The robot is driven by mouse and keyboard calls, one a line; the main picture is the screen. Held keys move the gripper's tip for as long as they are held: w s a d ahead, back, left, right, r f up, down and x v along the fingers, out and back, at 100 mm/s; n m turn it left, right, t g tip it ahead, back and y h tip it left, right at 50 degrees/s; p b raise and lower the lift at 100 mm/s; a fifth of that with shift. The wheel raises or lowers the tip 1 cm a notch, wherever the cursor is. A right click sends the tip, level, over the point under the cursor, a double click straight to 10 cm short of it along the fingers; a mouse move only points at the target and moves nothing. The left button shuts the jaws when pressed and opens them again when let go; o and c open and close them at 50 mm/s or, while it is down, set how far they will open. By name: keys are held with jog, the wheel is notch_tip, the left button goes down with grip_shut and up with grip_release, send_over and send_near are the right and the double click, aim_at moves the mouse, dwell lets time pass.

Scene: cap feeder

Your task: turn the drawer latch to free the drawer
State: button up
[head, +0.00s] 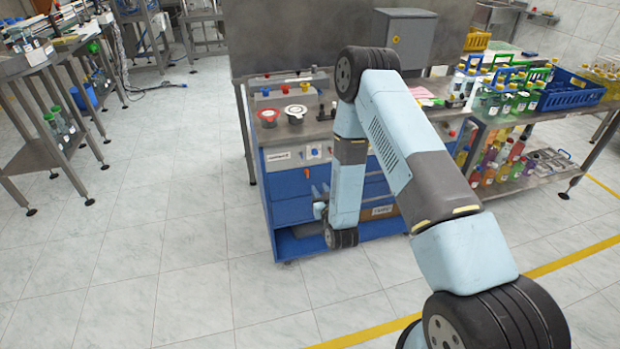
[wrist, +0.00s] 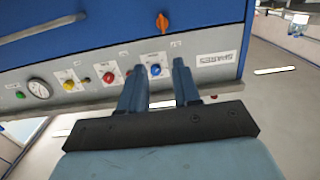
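The drawer latch is a small orange handle (wrist: 162,22) on the blue drawer front (wrist: 100,45) in the wrist view. It also shows as a small orange spot in the head view (head: 306,173). It stands roughly upright in the wrist picture. My gripper (wrist: 158,68) is open, with a clear gap between its two dark blue fingers and nothing held. The latch lies beyond the fingertips and apart from them. In the head view my gripper (head: 319,209) is low before the cabinet front, partly behind my own arm.
A grey panel with a blue knob (wrist: 155,70), red knob (wrist: 109,77), yellow knob (wrist: 69,85) and round gauge (wrist: 38,89) borders the drawer. A grey bar handle (wrist: 40,29) crosses the drawer front. Floor left of the cabinet (head: 180,220) is clear.

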aim_at(306, 169)
jog(key=f+x, duration=0.2)
jog(key=x, duration=0.9)
jog(key=shift+w+a+t, duration=0.15)
jog(key=shift+a+t, duration=0.15)
jog(key=shift+a, duration=0.2)
jog(key=shift+f, duration=0.15)
grip_shut()
